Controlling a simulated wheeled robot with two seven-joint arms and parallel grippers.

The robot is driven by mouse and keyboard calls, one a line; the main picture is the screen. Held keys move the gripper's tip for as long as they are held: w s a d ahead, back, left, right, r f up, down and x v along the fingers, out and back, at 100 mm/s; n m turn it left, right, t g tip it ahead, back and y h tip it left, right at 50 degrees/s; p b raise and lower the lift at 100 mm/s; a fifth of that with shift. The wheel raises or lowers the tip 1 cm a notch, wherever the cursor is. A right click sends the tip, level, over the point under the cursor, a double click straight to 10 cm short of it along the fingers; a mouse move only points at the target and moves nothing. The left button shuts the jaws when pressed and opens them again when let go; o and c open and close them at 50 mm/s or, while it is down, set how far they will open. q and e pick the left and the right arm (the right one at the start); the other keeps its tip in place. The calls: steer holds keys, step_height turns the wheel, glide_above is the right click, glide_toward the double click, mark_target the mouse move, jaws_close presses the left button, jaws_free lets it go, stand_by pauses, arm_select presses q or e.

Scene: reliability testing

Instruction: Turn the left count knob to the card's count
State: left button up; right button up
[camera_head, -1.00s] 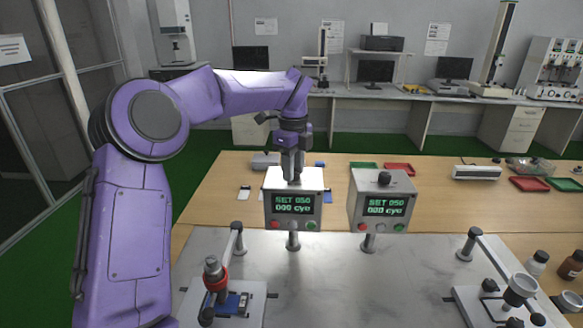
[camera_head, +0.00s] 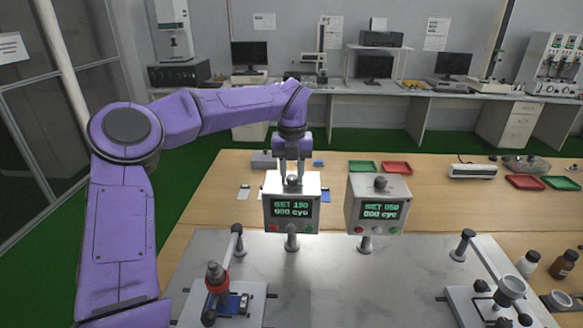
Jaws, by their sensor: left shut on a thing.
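The left counter box (camera_head: 291,229) stands on a short post, and its green display reads SET 150 above 000 cyc. Its grey left count knob (camera_head: 292,181) is on top. My left gripper (camera_head: 292,177) points straight down with its two fingers shut on either side of this knob. The right counter box (camera_head: 376,227) shows SET 050 and 000 cyc, with its own knob (camera_head: 380,183) on top, free. I cannot make out a card with a readable count. My right gripper is not in view.
A test fixture with a red collar (camera_head: 218,284) stands in front at left, and another fixture (camera_head: 497,299) at front right. The metal plate (camera_head: 340,285) between the fixtures is clear.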

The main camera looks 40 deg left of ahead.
arm_select(q)
steer(key=m+p, duration=0.3)
steer(key=m, duration=0.1)
steer(key=shift+s+m, duration=0.1)
steer(key=shift+m, duration=0.2)
steer(key=m+p, duration=0.2)
steer(key=m, duration=0.1)
steer(key=shift+d+m, duration=0.1)
steer(key=shift+m, duration=0.2)
steer(key=m, duration=0.2)
steer(key=shift+f+m+p, duration=0.1)
steer(key=shift+m+p, duration=0.2)
steer(key=shift+p, duration=0.05)
steer(key=shift+m, duration=1.8)
steer(key=o, duration=1)
steer(key=shift+o, duration=0.2)
